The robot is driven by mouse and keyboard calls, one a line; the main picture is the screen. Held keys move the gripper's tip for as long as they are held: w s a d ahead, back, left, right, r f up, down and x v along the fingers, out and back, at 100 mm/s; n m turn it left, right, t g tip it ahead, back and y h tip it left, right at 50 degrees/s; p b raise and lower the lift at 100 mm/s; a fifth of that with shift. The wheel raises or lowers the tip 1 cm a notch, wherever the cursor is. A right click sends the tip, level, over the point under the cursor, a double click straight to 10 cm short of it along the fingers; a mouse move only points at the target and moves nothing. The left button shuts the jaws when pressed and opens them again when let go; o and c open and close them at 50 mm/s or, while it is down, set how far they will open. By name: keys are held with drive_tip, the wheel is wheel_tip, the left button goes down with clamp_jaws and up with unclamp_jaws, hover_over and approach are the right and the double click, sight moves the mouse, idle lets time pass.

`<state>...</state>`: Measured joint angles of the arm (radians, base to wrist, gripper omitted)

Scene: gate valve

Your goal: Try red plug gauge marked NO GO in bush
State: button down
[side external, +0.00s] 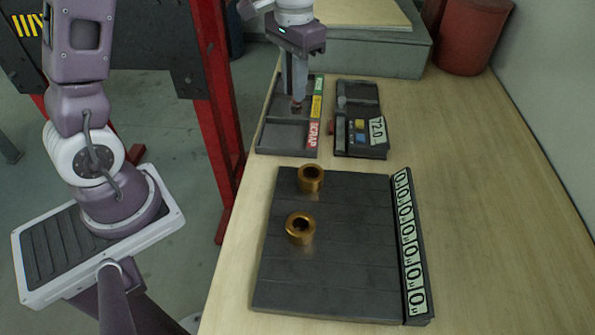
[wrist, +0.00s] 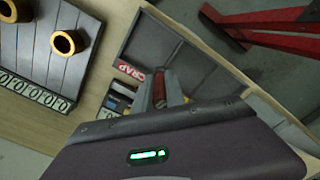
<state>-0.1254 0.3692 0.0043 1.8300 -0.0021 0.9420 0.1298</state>
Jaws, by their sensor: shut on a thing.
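My gripper (side external: 297,103) is over the sorting tray at the back left, shut on a small reddish piece. In the wrist view the fingers (wrist: 167,92) close around this red-brown piece (wrist: 160,84), which looks like the red plug gauge; no marking can be read on it. Two brass bushes stand apart on the dark slatted plate (side external: 350,260): one bush (side external: 311,178) at its back edge and one bush (side external: 300,229) nearer. They also show in the wrist view, one whole (wrist: 68,43) and one cut by the corner (wrist: 9,10). My gripper is well away from both.
The sorting tray (side external: 280,135) has green, yellow and red labels, the red one reading SCRAP. Right of it stands a dark holder (side external: 345,148) with yellow and blue pieces and a 72.0 display. A row of zero displays (side external: 409,245) lines the plate. The right table side is clear.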

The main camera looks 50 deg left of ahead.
drive_tip(key=s+d+r+m, duration=0.3)
drive_tip(key=s+d+m, duration=0.2)
drive_tip(key=s+d, duration=0.45)
drive_tip(key=s+d+r+m, duration=0.35)
drive_tip(key=s+d, duration=0.35)
drive_tip(key=d, duration=0.5)
drive_tip(key=shift+m, duration=0.25)
drive_tip(key=shift+a+f, duration=0.1)
drive_tip(key=shift+f, duration=2.55)
drive_tip(key=shift+f, duration=0.25)
idle(2.7)
